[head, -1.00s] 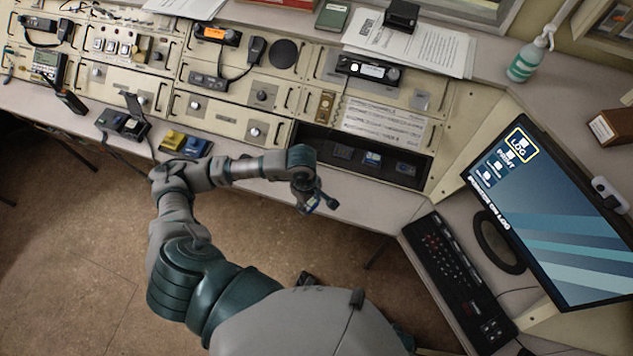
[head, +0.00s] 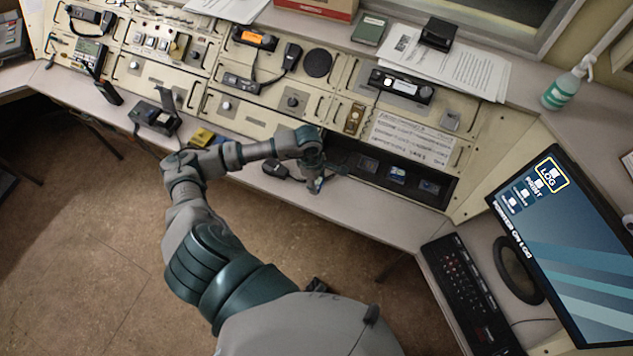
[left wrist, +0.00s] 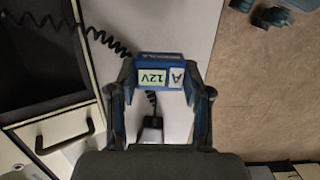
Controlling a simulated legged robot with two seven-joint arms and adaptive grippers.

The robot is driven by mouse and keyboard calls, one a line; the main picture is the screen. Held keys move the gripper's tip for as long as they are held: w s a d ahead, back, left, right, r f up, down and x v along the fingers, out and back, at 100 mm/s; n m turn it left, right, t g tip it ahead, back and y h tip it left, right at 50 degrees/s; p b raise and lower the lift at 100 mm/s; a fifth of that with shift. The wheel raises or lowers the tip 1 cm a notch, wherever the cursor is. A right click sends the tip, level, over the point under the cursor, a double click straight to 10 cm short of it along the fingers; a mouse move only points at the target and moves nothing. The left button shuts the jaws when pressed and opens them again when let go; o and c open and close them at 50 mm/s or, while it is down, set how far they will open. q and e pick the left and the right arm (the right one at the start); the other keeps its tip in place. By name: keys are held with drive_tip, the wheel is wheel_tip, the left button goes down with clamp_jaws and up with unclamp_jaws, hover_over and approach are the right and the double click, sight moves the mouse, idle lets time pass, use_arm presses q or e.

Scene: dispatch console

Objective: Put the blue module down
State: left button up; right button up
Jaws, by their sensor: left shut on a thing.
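My left gripper (head: 318,184) is over the pale counter (head: 372,217), in front of the dark open bay (head: 345,150). It is shut on the blue module (left wrist: 165,68), which sits between both fingers in the left wrist view and bears labels reading "12V" and "A". In the head view the gripper mostly hides the module. I cannot tell whether the module touches the counter. My right gripper is not in view.
The bay holds several modules, one with a blue label (head: 397,174). A black microphone (head: 276,169) lies left of my gripper; it shows with a coiled cord in the left wrist view (left wrist: 150,131). A keyboard (head: 470,295) and monitor (head: 570,240) stand right. Counter right of my gripper is clear.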

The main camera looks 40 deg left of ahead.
sight(319, 184)
use_arm(q)
drive_tip(key=shift+w+a, duration=0.3)
drive_tip(key=shift+w, duration=0.15)
drive_tip(key=f, duration=0.3)
drive_tip(key=shift+w+d, duration=0.1)
drive_tip(key=shift+d, duration=0.25)
drive_tip(key=shift+f, duration=0.15)
drive_tip(key=shift+a, duration=0.15)
drive_tip(key=o, duration=0.9)
drive_tip(key=shift+a+f, duration=0.1)
drive_tip(key=shift+a, duration=0.05)
drive_tip(key=o, duration=0.4)
drive_tip(key=shift+a, duration=0.1)
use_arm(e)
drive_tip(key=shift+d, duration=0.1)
